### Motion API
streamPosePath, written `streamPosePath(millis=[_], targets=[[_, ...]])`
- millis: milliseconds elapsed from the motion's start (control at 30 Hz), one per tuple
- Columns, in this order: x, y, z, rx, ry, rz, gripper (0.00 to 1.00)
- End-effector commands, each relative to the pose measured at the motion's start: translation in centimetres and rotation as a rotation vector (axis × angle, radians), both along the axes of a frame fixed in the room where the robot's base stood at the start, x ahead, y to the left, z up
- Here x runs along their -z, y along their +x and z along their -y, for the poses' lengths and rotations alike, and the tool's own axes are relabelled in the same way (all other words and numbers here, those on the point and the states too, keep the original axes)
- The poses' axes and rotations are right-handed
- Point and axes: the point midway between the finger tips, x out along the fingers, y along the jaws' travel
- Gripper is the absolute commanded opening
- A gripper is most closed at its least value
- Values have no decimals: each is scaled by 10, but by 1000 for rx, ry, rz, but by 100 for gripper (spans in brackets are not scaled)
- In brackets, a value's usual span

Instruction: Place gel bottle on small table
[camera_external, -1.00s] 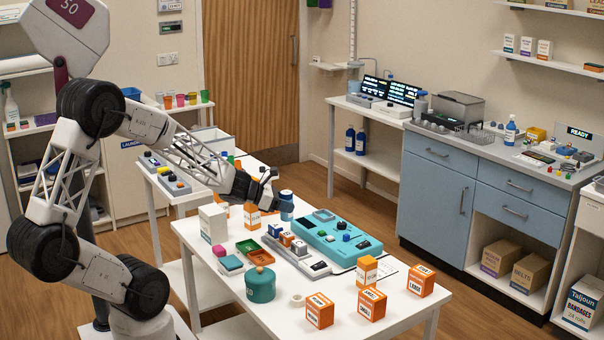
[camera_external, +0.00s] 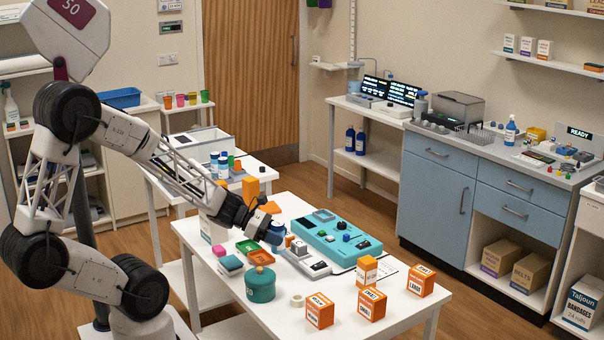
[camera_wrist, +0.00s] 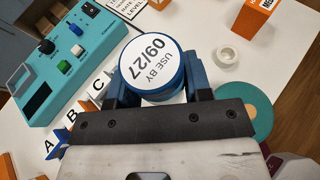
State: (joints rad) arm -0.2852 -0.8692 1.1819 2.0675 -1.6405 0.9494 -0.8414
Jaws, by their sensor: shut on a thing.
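My gripper (camera_external: 268,226) is low over the front white table (camera_external: 222,287), shut on a blue round bottle (camera_external: 277,237). In the wrist view the bottle's white top (camera_wrist: 153,60) reads "USE BY 09/27", and a finger of my gripper (camera_wrist: 163,84) is on each side of it. I cannot tell whether its base touches the table, or whether it is the gel bottle. A pump bottle with a blue body (camera_external: 511,131) stands on the blue counter. Another white table (camera_external: 262,176) stands behind the front one. I cannot tell which table is the small one.
Close around my gripper are the teal device (camera_external: 337,239), lettered blocks (camera_wrist: 72,116), a teal round pot (camera_external: 260,285), a white tape roll (camera_external: 296,300) and orange and green trays (camera_external: 258,256). Orange boxes (camera_external: 320,310) stand near the front edge.

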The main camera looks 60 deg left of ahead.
Motion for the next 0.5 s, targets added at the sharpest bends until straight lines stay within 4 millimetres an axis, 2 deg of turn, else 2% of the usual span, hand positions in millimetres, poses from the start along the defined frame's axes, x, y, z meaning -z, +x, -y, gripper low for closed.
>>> streamPosePath(millis=[167, 500], targets=[[9, 0, 0, 0, 0, -1, 19], [53, 0, 0, 0, 0, -1, 19]])
